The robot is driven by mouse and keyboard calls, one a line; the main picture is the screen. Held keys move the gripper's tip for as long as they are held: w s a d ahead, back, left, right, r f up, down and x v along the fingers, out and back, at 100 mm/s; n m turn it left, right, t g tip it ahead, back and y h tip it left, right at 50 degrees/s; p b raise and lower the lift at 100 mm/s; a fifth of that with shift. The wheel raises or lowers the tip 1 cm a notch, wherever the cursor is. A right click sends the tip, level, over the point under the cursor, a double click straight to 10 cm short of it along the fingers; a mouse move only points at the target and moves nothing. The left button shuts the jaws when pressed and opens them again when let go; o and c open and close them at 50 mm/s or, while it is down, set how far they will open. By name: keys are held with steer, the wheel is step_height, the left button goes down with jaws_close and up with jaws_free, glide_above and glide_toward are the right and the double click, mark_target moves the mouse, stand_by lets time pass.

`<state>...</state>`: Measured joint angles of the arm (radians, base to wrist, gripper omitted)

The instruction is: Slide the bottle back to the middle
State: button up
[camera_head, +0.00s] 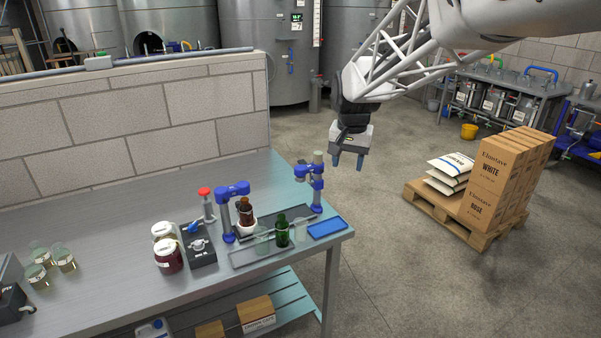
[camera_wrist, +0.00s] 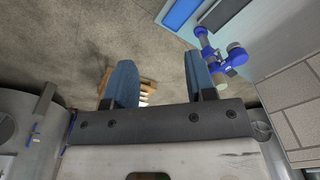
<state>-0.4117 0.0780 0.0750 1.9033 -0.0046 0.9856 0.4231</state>
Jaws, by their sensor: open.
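Two bottles stand near the right end of the bench (camera_head: 110,225) in the head view. A brown bottle (camera_head: 246,208) sits in a white holder beside a blue clamp. I cannot tell which bottle the task means. My gripper (camera_head: 348,160) is open and empty. It hangs beyond the bench's right end, apart from both bottles. In the wrist view its two blue fingers (camera_wrist: 160,75) are spread, with floor between them and no bottle in sight.
Blue clamp stands flank the bottles, one left (camera_head: 226,208) and one right (camera_head: 316,184). A blue mat (camera_head: 327,228) lies at the bench corner. Jars (camera_head: 168,254) and a dark box (camera_head: 199,250) stand left. A pallet with cartons (camera_head: 497,180) is on the floor right.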

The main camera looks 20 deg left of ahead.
steer(key=w+a+f, duration=0.4)
steer(key=a, duration=0.5)
steer(key=w+a+f, duration=0.4)
steer(key=a, duration=0.5)
steer(key=g, duration=0.1)
glide_above(238, 202)
step_height(238, 202, down, 12)
steer(key=shift+r, duration=0.1)
steer(key=shift+f, duration=3.95)
steer(key=shift+c, duration=0.5)
jaws_close()
